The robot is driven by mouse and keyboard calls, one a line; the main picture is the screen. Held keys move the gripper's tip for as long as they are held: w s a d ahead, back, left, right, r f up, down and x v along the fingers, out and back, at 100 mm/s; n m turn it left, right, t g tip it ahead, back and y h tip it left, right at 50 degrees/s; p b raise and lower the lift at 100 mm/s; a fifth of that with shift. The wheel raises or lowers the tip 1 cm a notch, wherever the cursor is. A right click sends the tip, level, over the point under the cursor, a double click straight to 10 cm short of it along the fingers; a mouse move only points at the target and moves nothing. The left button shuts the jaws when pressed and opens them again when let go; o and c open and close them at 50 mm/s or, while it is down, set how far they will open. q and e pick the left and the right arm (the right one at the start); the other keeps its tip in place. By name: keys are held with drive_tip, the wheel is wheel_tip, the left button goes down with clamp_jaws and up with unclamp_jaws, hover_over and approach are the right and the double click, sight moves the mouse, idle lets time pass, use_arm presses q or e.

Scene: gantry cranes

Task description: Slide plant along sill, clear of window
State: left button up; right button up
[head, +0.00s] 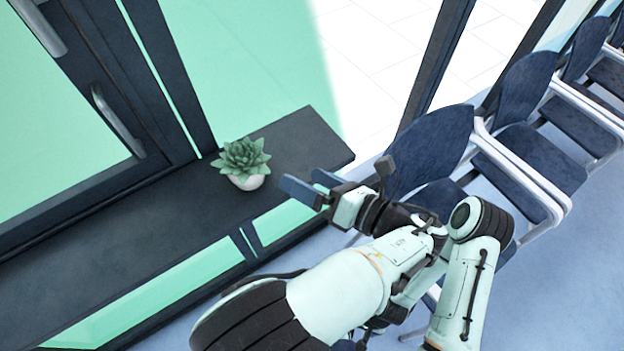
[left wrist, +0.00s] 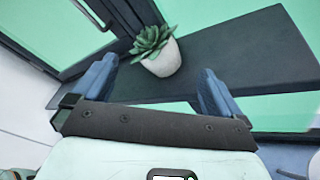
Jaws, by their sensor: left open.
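The plant (head: 242,158) is a green succulent in a small white pot, upright on the dark sill (head: 110,225), close to the window frame near the sill's right part. In the left wrist view the plant (left wrist: 162,56) shows ahead, between the lines of the two fingers. My left gripper (head: 305,183) is open and empty. Its blue fingers are to the right of the pot, pointing at it, with a gap between. The fingers also show in the left wrist view (left wrist: 158,70). The window (head: 60,110) has a dark frame and green-tinted glass. My right gripper is not visible.
A grey window handle (head: 117,120) sits on the frame, left of the plant. The sill is bare along its left stretch and at its right end. A row of dark blue chairs (head: 440,150) stands to the right, near my arm.

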sight(268, 161)
use_arm(q)
drive_tip(key=b+x, duration=0.1)
drive_tip(key=x, duration=1.2)
drive_tip(key=shift+a, duration=0.1)
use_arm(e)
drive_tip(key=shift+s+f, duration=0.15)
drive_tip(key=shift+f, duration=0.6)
